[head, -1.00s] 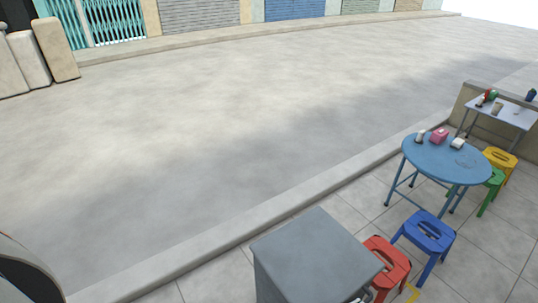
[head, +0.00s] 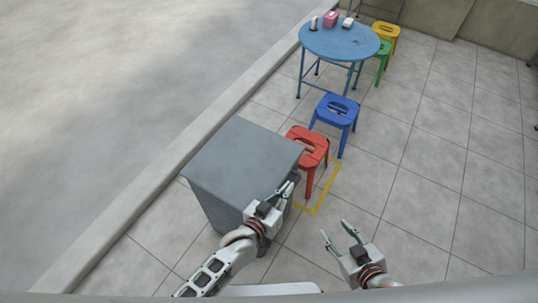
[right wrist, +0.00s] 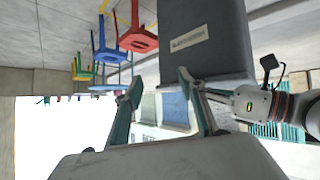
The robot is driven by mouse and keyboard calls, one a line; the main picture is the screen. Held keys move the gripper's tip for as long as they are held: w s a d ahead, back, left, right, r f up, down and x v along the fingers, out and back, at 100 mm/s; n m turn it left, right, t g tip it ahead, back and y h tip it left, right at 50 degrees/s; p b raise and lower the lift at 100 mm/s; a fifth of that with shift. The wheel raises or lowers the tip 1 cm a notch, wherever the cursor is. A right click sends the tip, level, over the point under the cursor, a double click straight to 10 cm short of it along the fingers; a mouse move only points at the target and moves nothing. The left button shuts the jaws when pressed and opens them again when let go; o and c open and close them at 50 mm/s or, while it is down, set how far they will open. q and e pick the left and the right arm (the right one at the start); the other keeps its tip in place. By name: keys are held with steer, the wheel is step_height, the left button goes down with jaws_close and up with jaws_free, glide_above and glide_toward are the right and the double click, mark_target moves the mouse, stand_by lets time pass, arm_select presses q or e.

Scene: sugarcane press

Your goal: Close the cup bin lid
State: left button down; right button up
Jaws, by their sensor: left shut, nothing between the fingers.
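The grey cup bin (head: 215,205) stands on the tiles by the kerb in the head view. Its flat grey top (head: 240,160) looks level, with no opening visible from above. The bin also shows upside down in the right wrist view (right wrist: 200,60), with a pale label on its face. My left gripper (head: 288,187) is shut and empty at the bin's near right edge, overlapping part of its front; contact cannot be told. My right gripper (head: 338,229) is open and empty, to the right of the bin and apart from it. Its spread fingers show in the right wrist view (right wrist: 160,82).
A red stool (head: 309,143) stands close to the bin's right side, beside a yellow floor marking (head: 318,205). A blue stool (head: 338,109) and round blue table (head: 340,38) are farther back. The tiled floor at right is clear.

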arm_select(q)
steer(key=s+a+r+p, duration=0.3)
steer(key=s+a+r, duration=0.2)
steer(key=s+a, duration=0.1)
steer(key=shift+s+r, duration=0.3)
steer(key=shift+s, duration=0.3)
arm_select(e)
steer(key=shift+s+a+r, duration=0.1)
steer(key=shift+a+r, duration=0.1)
steer(key=shift+r, duration=0.7)
steer(key=shift+s+a+r, duration=0.1)
steer(key=shift+a+r, duration=0.05)
steer(key=shift+r, duration=0.75)
arm_select(q)
steer(key=s+a+f+y, duration=0.1)
steer(key=s+a+y, duration=0.2)
steer(key=a, duration=0.8)
steer(key=s+a+f+g+y, duration=0.1)
steer(key=s+a+y, duration=0.2)
steer(key=a, duration=0.7)
steer(key=shift+s+a+n+g, duration=0.3)
steer(key=shift+s+a, duration=0.1)
steer(key=shift+s, duration=0.8)
arm_select(e)
steer(key=shift+s+f, duration=0.2)
steer(key=shift+f, duration=0.05)
steer(key=shift+w+r, duration=0.1)
steer(key=shift+r, duration=0.05)
